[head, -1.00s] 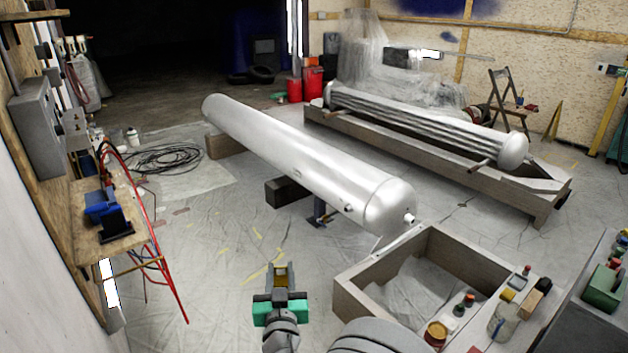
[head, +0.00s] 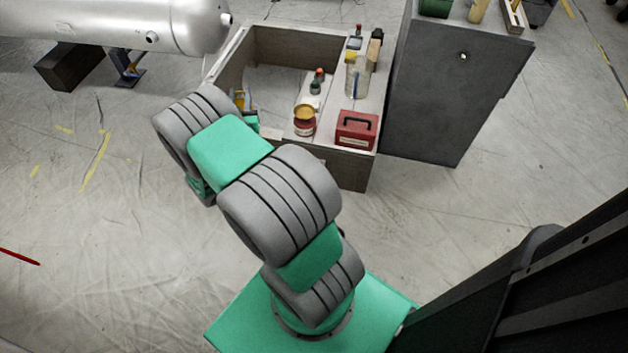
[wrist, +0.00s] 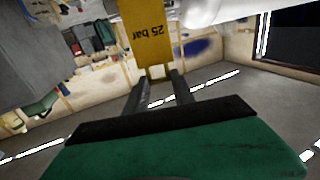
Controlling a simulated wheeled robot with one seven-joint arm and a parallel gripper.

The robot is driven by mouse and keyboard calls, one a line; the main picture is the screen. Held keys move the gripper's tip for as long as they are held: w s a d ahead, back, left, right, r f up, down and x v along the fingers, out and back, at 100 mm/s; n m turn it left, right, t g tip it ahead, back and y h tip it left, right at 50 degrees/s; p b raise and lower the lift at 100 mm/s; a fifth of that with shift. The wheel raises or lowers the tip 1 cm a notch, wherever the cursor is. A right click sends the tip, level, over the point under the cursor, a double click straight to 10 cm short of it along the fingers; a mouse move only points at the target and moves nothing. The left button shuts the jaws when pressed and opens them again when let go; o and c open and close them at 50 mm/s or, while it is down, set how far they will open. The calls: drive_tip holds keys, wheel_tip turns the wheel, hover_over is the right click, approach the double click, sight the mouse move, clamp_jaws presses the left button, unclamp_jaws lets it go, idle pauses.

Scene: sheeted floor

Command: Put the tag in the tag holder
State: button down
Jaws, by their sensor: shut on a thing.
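The tag is a yellow plate (wrist: 147,38) with "25 bar" on it, upside down in the wrist view. My gripper (wrist: 160,76) is shut on one end of it, and the tag sticks out beyond the fingertips. In the head view my arm hides most of the gripper; only a small yellow bit (head: 239,99) shows past the arm, near the left wall of the wooden box. I cannot make out the tag holder in either view. The silver tank (head: 130,22) lies at the upper left of the head view, its rounded end to the right.
The wooden box (head: 345,167) stands just beyond my arm. Its ledge carries a red toolbox (head: 356,130), a glass jar (head: 356,78) and small cans. A dark grey cabinet (head: 450,95) stands right of it. The floor at left is mostly clear.

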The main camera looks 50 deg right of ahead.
drive_tip(key=s+d+f+m+g+h+b, duration=0.1)
drive_tip(key=s+d+f+g+b, duration=0.1)
drive_tip(key=s+d+f+b, duration=0.5)
drive_tip(key=s+d+f+m+g+h+b, duration=0.15)
drive_tip(key=d+f, duration=0.35)
drive_tip(key=f, duration=0.5)
drive_tip(key=s+d+f+m+g+h+b, duration=0.1)
drive_tip(key=s+d+f+g+b, duration=0.1)
drive_tip(key=s+d+f+b, duration=0.5)
drive_tip(key=shift+y, duration=0.25)
drive_tip(key=w+f, duration=0.1)
drive_tip(key=f, duration=0.3)
drive_tip(key=f+b, duration=0.1)
drive_tip(key=f, duration=0.2)
drive_tip(key=w+a+f, duration=0.1)
drive_tip(key=f, duration=0.3)
drive_tip(key=shift+w+f, duration=0.3)
drive_tip(key=c, duration=1.1)
unclamp_jaws()
drive_tip(key=shift+o, duration=0.2)
